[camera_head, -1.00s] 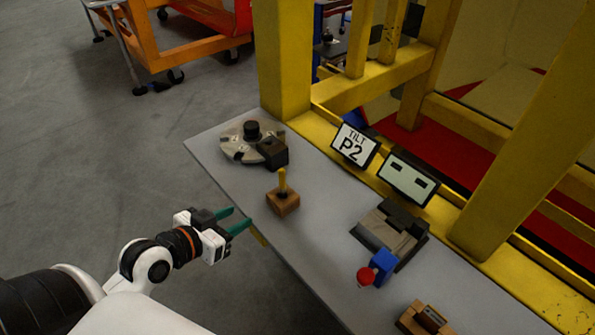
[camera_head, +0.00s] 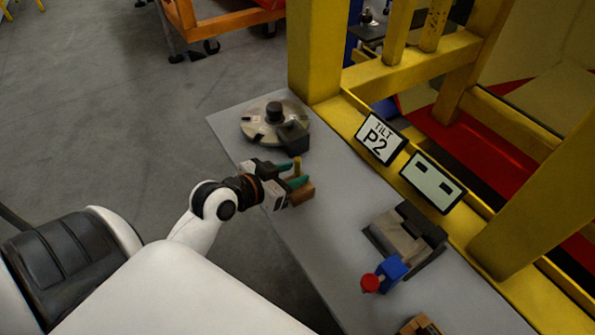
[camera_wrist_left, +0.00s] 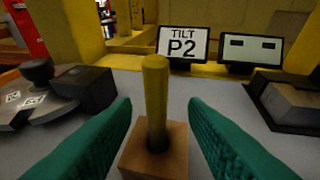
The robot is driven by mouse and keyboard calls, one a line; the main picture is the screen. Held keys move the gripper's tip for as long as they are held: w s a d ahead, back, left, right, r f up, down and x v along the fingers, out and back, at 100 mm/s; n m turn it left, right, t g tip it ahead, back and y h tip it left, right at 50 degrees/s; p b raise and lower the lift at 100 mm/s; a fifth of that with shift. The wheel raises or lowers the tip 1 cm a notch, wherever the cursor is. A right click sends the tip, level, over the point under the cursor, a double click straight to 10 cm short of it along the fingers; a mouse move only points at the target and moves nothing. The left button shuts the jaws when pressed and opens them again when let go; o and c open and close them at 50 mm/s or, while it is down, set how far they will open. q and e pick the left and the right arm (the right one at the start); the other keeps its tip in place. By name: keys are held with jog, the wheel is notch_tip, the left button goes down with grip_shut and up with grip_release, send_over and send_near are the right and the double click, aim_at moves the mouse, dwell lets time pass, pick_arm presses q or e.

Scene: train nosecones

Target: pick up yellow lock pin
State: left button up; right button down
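The yellow lock pin (camera_wrist_left: 155,95) stands upright in a small wooden block (camera_wrist_left: 153,160) in the left wrist view. In the head view the pin (camera_head: 297,166) shows only in part behind my gripper, and the block (camera_head: 303,193) sits near the table's left edge. My left gripper (camera_head: 299,182) is open at the pin. In the left wrist view its green fingers (camera_wrist_left: 155,140) stand on either side of the pin, with a gap on both sides. My right gripper is not in view.
A round dial fixture (camera_head: 270,125) with a dark knob stands just beyond the block on the grey table (camera_head: 335,220). A "TILT P2" sign (camera_head: 380,137), a second panel (camera_head: 432,181), a grey fixture (camera_head: 405,235) and a red-and-blue part (camera_head: 385,276) are to the right. Yellow posts (camera_head: 314,50) rise behind.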

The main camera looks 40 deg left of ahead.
aim_at(295, 172)
pick_arm(q)
jog(key=x, duration=0.4)
jog(key=shift+w+p, duration=0.25)
jog(key=shift+p, duration=0.15)
jog(key=shift+s+a, duration=0.1)
jog(key=shift+c, duration=0.6)
grip_shut()
